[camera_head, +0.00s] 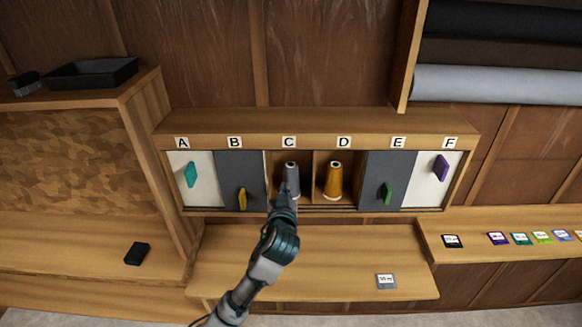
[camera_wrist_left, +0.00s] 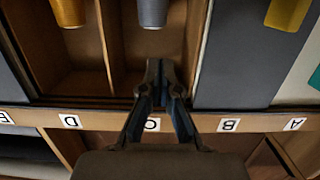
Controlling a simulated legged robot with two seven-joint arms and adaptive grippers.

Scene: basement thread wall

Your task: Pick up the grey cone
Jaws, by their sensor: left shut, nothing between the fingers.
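The grey cone (camera_head: 291,176) stands upright in the open compartment under label C. Its lower part is hidden behind my left gripper in the head view. In the wrist view the grey cone (camera_wrist_left: 152,12) shows at the top edge, partly cut off, beyond the fingertips. My left gripper (camera_head: 287,194) reaches up to the front of compartment C. Its fingers (camera_wrist_left: 160,66) are shut with nothing between them, apart from the cone in the wrist view. My right gripper is not in view.
An orange cone (camera_head: 334,181) stands in the neighbouring open compartment D, behind a thin divider. Panels with coloured handles cover A, B, E and F; the yellow handle (camera_head: 242,198) is nearest on the left. A wooden shelf (camera_head: 330,262) below holds a small card (camera_head: 386,281).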

